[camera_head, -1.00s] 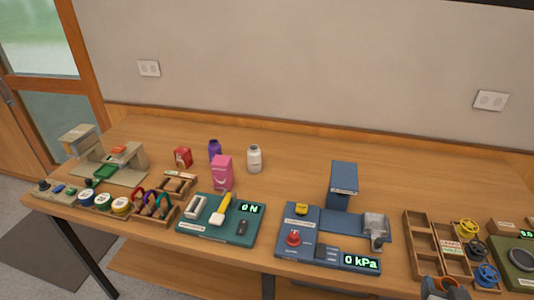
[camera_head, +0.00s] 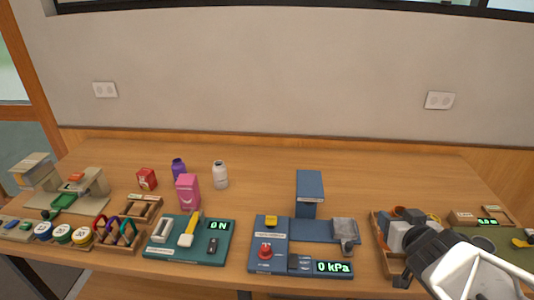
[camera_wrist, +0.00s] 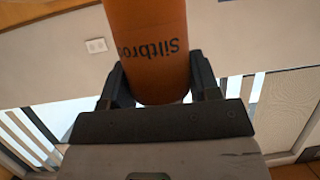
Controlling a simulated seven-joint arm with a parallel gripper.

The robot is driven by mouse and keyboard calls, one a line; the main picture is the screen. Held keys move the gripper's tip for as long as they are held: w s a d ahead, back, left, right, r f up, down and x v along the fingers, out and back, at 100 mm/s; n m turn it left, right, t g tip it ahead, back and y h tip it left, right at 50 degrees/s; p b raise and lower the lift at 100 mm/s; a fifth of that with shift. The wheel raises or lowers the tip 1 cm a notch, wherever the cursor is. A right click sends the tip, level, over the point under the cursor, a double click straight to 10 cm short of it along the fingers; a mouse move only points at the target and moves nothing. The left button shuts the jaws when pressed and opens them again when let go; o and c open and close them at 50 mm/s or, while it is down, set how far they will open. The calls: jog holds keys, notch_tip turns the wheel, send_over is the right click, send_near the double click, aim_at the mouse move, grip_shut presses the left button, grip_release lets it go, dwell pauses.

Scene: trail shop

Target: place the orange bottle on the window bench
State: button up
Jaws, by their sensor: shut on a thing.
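The orange bottle (camera_wrist: 148,40) fills the top middle of the wrist view, with dark lettering that reads upside down. My gripper (camera_wrist: 160,82) is shut on it, one dark finger on each side. The bottle's far end is cut off by the frame. In the head view my arm shows at the lower right, and I cannot make out the bottle there. A long wooden bench (camera_head: 260,165) stands against the wall below a dark window frame (camera_head: 290,6); whether it is the window bench I cannot tell.
A purple bottle (camera_head: 179,168), a white bottle (camera_head: 220,175), a pink box (camera_head: 187,191) and a red box (camera_head: 147,179) stand left of centre. A green scale unit (camera_head: 200,252) and blue press (camera_head: 309,190) stand along the front. The back strip is mostly clear.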

jog(key=w+a+r+n+g+y, duration=0.1)
jog(key=w+a+r+n+y, duration=0.15)
jog(key=w+a, duration=0.55)
jog(key=w+a+r+n+g+y, duration=0.1)
jog(key=w+a+r+n+y, duration=0.2)
jog(key=w, duration=0.9)
jog(key=w+a+r+n+g+y, duration=0.1)
jog(key=w+a+r+n+y, duration=0.15)
jog(key=w+a, duration=0.6)
jog(key=w+a+f+n+g+y, duration=0.1)
jog(key=w+a+f, duration=0.3)
jog(key=a, duration=0.6)
jog(key=w+a+f+n+g+y, duration=0.1)
jog(key=w+a+f+n+g, duration=0.2)
jog(key=w+a, duration=0.6)
jog(key=w+a+f+n+g+y, duration=0.2)
jog(key=w+a+f, duration=0.3)
jog(key=a, duration=0.6)
jog(key=shift+w+a+f+n+g, duration=0.15)
jog(key=shift+w+f+n+g, duration=0.3)
jog(key=shift+w+g, duration=0.65)
jog(key=shift+w, duration=0.15)
notch_tip(320, 180, down, 6)
jog(key=shift+f, duration=0.15)
jog(key=shift+f, duration=1.8)
